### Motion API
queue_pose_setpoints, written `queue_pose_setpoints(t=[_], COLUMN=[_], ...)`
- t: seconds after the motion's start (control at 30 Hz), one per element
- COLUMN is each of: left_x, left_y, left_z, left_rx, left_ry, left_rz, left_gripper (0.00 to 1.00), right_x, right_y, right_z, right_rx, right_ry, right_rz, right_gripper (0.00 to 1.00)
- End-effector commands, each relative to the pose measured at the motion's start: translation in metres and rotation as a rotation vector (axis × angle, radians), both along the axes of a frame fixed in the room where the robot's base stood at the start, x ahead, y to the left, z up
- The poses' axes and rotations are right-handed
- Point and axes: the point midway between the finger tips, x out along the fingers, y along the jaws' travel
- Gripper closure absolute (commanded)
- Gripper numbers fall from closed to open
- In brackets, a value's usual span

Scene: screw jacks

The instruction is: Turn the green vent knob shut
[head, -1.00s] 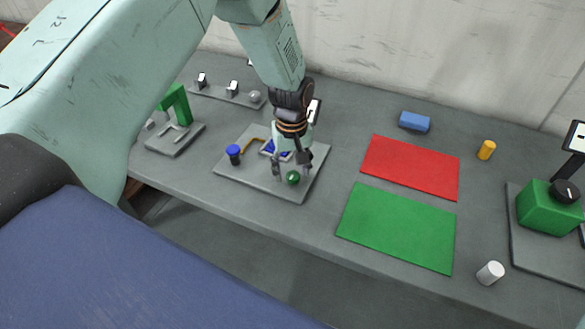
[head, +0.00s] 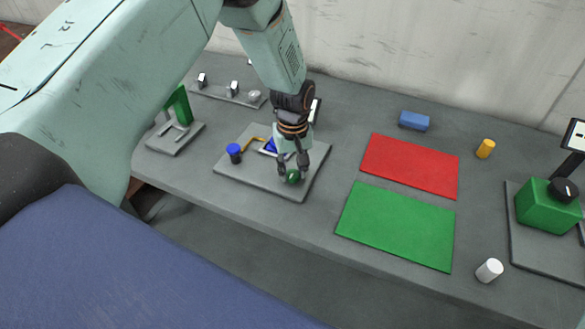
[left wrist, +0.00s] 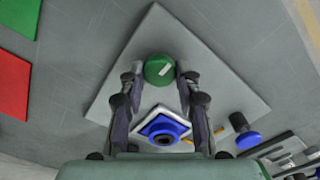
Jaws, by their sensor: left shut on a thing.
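The green vent knob (head: 293,177) sits near the front corner of a grey base plate (head: 252,187). In the left wrist view the knob (left wrist: 158,69) is round, with a white bar mark on its top lying at a slant. My left gripper (head: 292,174) points down at the knob, with its fingertips shut on opposite sides of it; the left wrist view also shows the fingertips (left wrist: 159,74) on both sides. A blue part in a pale square frame (left wrist: 163,129) is on the same plate, behind the knob. My right gripper is in neither view.
A blue-capped post (head: 234,152) with a yellow pipe stands on the plate's left. A green screw-jack-like stand (head: 180,105) is further left. Red (head: 410,167) and green (head: 397,226) mats lie right.

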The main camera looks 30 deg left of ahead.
Motion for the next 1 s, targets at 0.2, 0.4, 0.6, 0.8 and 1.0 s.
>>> queue_pose_setpoints(t=[0.2, 0.4, 0.6, 0.8, 1.0], left_x=[-0.0006, -0.0005, -0.0002, 0.0001, 0.0004], left_y=[0.0001, 0.0001, 0.0001, 0.0002, 0.0003], left_z=[0.0012, 0.0015, 0.0019, 0.0021, 0.0022], left_rx=[0.0, 0.0, -0.001, 0.0, -0.001], left_ry=[0.003, 0.003, 0.002, 0.001, 0.0], left_rz=[-0.01, -0.079, -0.225, -0.413, -0.603], left_gripper=[0.99, 0.99, 0.99, 0.99, 0.99], right_x=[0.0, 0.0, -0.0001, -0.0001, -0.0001], right_y=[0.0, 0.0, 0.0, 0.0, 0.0], right_z=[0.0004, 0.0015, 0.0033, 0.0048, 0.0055], right_rx=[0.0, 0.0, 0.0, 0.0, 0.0], right_ry=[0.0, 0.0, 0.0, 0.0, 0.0], right_rz=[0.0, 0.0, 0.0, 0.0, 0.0], right_gripper=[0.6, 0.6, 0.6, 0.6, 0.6])
